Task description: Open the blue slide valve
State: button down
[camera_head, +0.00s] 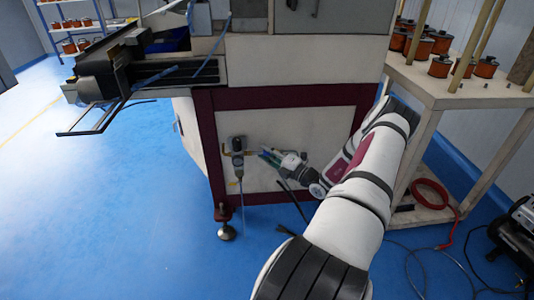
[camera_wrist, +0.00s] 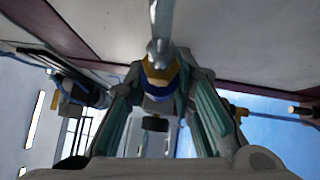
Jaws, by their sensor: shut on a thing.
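My gripper (camera_head: 268,156) is low in front of the machine's front panel, just right of a small air unit (camera_head: 238,152). In the wrist view my gripper (camera_wrist: 160,82) has its two green-padded fingers on either side of a small fitting with a blue and yellow band, which I take to be the blue slide valve (camera_wrist: 158,70). The fingertips close on it at its sides. A grey metal pipe runs up from it. Its far side is hidden, and its slide position cannot be told. In the head view the fingers hide the valve.
The maroon machine frame (camera_head: 290,98) borders the panel above. A wooden table (camera_head: 450,92) with copper coils stands at the right, with a red hose (camera_head: 445,205) and cables below. The blue floor (camera_head: 120,220) at the left is clear.

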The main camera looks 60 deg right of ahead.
jog(key=shift+w+a+p, duration=0.55)
jog(key=shift+w+a, duration=0.2)
jog(key=shift+w, duration=0.2)
jog(key=c, duration=1.3)
grip_release()
jog(key=shift+a, duration=0.1)
jog(key=shift+c, duration=0.2)
jog(key=s+f, duration=0.1)
jog(key=s, duration=1.1)
jog(key=shift+a+f, duration=0.15)
jog(key=shift+a, duration=0.25)
